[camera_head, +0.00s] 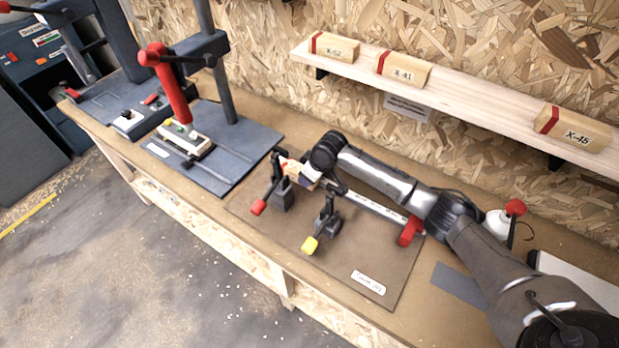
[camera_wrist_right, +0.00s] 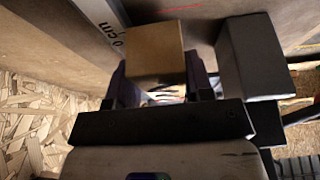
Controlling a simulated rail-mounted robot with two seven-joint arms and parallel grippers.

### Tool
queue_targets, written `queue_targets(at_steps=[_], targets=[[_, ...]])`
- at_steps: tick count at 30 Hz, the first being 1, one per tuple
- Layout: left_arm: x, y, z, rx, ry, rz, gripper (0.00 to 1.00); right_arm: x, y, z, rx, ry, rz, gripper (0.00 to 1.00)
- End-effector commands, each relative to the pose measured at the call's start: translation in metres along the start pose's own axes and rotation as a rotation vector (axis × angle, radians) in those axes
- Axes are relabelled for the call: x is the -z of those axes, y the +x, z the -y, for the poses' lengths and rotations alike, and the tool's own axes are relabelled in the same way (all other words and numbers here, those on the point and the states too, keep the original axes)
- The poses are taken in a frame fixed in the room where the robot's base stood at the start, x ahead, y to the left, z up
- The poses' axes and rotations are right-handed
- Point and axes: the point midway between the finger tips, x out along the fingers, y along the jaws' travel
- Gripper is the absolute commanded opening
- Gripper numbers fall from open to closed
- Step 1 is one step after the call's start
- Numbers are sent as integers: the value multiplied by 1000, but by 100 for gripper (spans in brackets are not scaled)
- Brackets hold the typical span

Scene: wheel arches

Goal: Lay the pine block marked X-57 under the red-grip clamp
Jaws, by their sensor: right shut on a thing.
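My right gripper (camera_head: 300,172) is shut on a pine block (camera_head: 291,167) with a red band. Its marking cannot be read in either view. In the right wrist view the block (camera_wrist_right: 154,50) sits between the two fingers. The red-grip clamp (camera_head: 281,192) stands on the brown board, its red grip pointing toward the front edge. The block is close to the top of this clamp; whether it touches the clamp or the board is hidden by the gripper. A grey clamp-like body (camera_wrist_right: 252,55) stands right beside the block in the wrist view. My left gripper is not in view.
A yellow-grip clamp (camera_head: 324,225) stands nearer the front. A metal rule (camera_head: 370,208) with a red end piece (camera_head: 410,231) runs behind the clamps. A press with a red handle (camera_head: 172,85) stands left. Blocks X-52, X-41 and X-45 (camera_head: 573,129) sit on the shelf (camera_head: 480,96).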

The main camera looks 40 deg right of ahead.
Motion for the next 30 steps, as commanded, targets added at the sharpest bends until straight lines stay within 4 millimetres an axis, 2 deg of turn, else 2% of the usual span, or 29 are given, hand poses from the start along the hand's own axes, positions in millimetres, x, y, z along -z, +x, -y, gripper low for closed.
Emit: queue_targets(at_steps=[21,22,30], targets=[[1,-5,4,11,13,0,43,-4,10,0,0,0,-1,21],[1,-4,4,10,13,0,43,-4,10,0,0,0,0,49],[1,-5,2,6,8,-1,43,-4,10,0,0,0,0,73]])
